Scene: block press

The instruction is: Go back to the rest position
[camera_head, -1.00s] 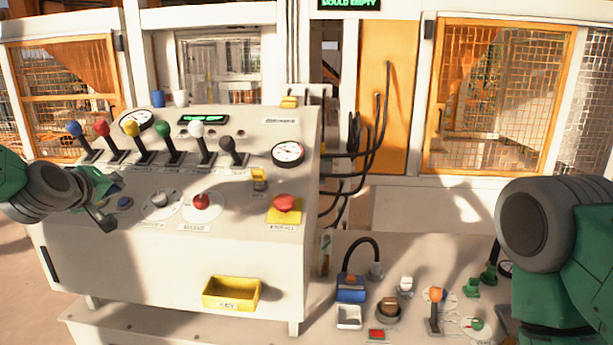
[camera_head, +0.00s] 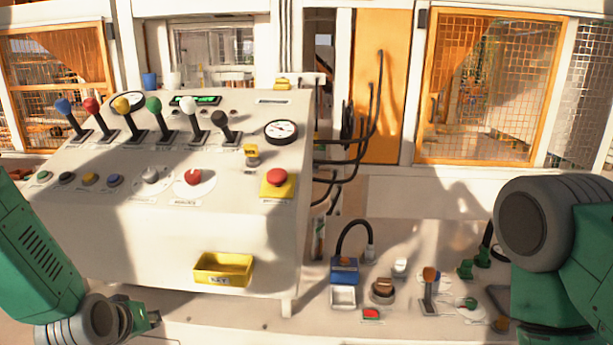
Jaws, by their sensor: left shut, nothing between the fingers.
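My left gripper (camera_head: 150,318) is at the lower left, below and in front of the control console (camera_head: 150,235). It is small in view, shut and empty, and touches nothing that I can see. My right arm (camera_head: 545,225) stands at the right edge of the view, bent; its gripper is out of view.
The console carries several coloured levers, buttons, a gauge (camera_head: 281,132) and a red emergency button (camera_head: 277,177). A yellow tray (camera_head: 223,269) hangs on its front, right of my left gripper. A low bench (camera_head: 405,250) with small controls lies between console and right arm.

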